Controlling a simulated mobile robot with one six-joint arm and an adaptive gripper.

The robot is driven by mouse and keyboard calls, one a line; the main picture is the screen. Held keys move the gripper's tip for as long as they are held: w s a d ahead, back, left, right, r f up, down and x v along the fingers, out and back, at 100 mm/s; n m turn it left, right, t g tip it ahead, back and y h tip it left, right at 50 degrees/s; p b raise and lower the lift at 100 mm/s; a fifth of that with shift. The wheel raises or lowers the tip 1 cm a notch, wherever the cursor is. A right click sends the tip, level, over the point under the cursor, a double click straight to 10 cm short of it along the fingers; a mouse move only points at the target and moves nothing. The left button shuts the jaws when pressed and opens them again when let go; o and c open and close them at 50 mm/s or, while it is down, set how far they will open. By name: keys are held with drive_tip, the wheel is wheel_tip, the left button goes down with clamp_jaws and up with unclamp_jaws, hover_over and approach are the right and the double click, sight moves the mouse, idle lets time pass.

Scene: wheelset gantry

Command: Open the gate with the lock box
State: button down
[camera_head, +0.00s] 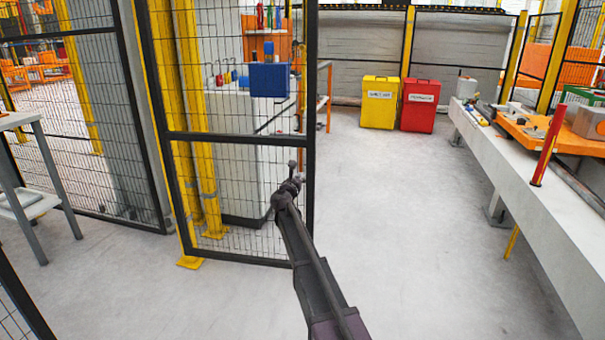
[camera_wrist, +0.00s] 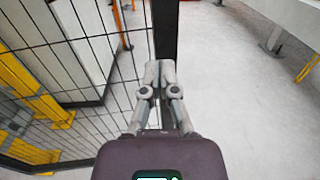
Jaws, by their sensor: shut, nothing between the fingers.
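The gate (camera_head: 236,137) is a black-framed wire mesh panel at the centre-left of the head view. Its right edge is free, with open floor to the right. The blue lock box (camera_head: 268,79) sits high on the mesh near that edge. My gripper (camera_head: 293,176) is below the lock box, in front of the gate's lower half near the right upright. In the wrist view my gripper (camera_wrist: 160,68) is shut and empty, its fingertips close to the gate's black upright (camera_wrist: 166,28). I cannot tell whether they touch it. The lock box does not show there.
Yellow posts (camera_head: 187,120) stand on the gate's left side. A yellow bin (camera_head: 378,103) and a red bin (camera_head: 419,106) stand at the back. A long grey bench (camera_head: 540,215) runs along the right. The floor (camera_head: 400,230) between gate and bench is clear.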

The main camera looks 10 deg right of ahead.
drive_tip(key=d+v, duration=0.1)
drive_tip(key=v, duration=0.5)
drive_tip(key=shift+s+a, duration=0.25)
drive_tip(key=shift+s, duration=0.35)
drive_tip(key=shift+r, duration=0.1)
